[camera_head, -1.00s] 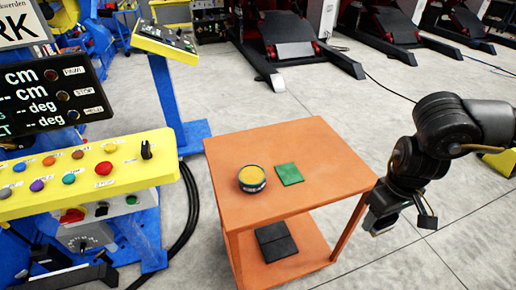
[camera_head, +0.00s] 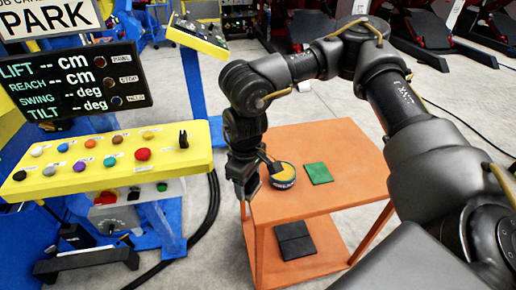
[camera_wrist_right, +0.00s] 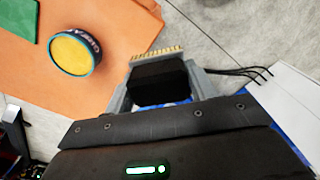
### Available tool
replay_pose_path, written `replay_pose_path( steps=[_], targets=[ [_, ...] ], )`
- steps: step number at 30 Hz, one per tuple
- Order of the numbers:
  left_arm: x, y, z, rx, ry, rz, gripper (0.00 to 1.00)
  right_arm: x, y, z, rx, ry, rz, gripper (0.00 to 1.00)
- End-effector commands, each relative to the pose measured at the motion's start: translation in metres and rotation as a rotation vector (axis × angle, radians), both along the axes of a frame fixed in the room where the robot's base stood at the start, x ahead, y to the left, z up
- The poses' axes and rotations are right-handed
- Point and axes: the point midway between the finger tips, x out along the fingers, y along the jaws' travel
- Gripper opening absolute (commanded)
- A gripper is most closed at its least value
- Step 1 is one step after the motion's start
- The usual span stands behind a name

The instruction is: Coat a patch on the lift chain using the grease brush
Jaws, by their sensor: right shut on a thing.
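My right gripper (camera_head: 244,192) hangs pointing down at the near-left edge of the orange cart. In the right wrist view its two grey fingers are shut on a black block with a row of tan bristles, the grease brush (camera_wrist_right: 157,82). In the head view the brush cannot be made out against the dark gripper. A round tin with a yellow top (camera_head: 283,179) stands on the cart just right of the gripper, apart from it; the tin also shows in the right wrist view (camera_wrist_right: 75,52). I cannot make out the lift chain. My left gripper is not in view.
The orange cart (camera_head: 335,190) also carries a green pad (camera_head: 318,173), with a dark flat item (camera_head: 294,241) on its lower shelf. A yellow button panel (camera_head: 60,178) and a display (camera_head: 75,82) stand at left. Black cables (camera_head: 205,225) lie between panel and cart.

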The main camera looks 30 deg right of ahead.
Motion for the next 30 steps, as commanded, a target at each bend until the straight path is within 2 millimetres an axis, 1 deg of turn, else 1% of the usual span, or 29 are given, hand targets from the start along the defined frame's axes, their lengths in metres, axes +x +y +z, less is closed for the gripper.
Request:
replay_pose_path(
  steps=[5,8,10,14,16,21,24,27,30],
  targets=[
    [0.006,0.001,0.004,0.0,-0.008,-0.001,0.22,0.006,-0.004,0.002,0.007,-0.002,0.066,0.38],
    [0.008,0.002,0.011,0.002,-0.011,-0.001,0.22,0.015,-0.012,0.003,0.017,-0.006,0.19,0.38],
    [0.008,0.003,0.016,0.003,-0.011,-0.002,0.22,0.024,-0.022,0.004,0.024,-0.013,0.311,0.38],
    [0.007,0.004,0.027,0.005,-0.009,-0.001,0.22,0.04,-0.047,0.004,0.029,-0.024,0.581,0.38],
    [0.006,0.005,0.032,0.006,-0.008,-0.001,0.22,0.047,-0.063,0.003,0.028,-0.029,0.729,0.38],
    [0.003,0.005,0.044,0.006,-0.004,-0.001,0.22,0.059,-0.104,-0.002,0.016,-0.027,1.069,0.38],
    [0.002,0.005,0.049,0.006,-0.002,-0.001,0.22,0.062,-0.125,-0.005,0.008,-0.02,1.235,0.38],
    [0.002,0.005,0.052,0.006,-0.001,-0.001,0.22,0.062,-0.143,-0.007,0.005,-0.011,1.363,0.38],
    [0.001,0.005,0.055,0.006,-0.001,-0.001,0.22,0.062,-0.155,-0.009,0.002,-0.004,1.452,0.38]
  ],
)
